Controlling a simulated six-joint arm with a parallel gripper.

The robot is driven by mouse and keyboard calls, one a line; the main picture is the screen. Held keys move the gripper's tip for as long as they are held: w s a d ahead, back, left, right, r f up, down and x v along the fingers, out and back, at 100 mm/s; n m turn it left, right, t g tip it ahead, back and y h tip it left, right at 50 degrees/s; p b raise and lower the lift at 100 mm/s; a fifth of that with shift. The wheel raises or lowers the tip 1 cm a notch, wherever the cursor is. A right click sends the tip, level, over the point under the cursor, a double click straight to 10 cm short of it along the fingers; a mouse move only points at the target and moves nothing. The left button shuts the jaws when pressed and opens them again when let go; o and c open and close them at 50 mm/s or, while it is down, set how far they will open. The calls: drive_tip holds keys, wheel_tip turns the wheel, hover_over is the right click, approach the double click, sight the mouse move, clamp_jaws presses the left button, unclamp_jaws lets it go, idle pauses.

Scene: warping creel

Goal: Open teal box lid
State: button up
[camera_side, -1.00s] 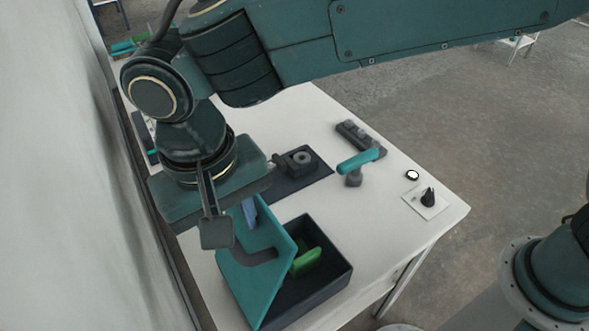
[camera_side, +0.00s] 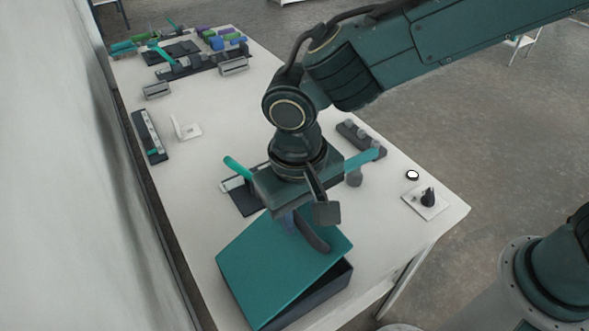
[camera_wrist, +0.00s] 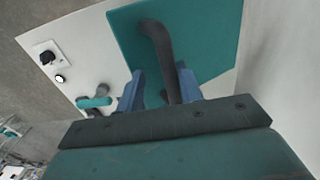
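The dark box (camera_side: 318,300) stands at the near end of the white table. Its teal lid (camera_side: 270,275) lies low over it, slightly raised, with a narrow dark gap along the right side. The lid also fills the top of the wrist view (camera_wrist: 215,40). A dark curved handle (camera_side: 318,241) stands on the lid; it also shows in the wrist view (camera_wrist: 155,38). My gripper (camera_side: 290,222) is right over the lid. In the wrist view its two blue fingers (camera_wrist: 159,70) are apart on either side of the handle, the right one close against it. The box's inside is hidden.
A teal-handled lever (camera_side: 362,160), a white button (camera_side: 412,175) and a black knob on a plate (camera_side: 427,203) lie to the right. A green-handled device (camera_side: 238,170) is partly hidden behind my gripper.

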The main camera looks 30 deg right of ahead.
drive_tip(key=shift+d+f, duration=0.55)
drive_tip(key=shift+f, duration=0.05)
drive_tip(key=shift+d+f+y, duration=0.3)
drive_tip(key=shift+d+f, duration=0.1)
drive_tip(key=shift+f, duration=0.2)
drive_tip(key=d+r+y, duration=0.2)
drive_tip(key=d+r, duration=0.5)
drive_tip(key=r, duration=0.5)
drive_tip(key=shift+d+t+y, duration=0.15)
drive_tip(key=shift+t+y, duration=0.15)
drive_tip(key=shift+s, duration=0.1)
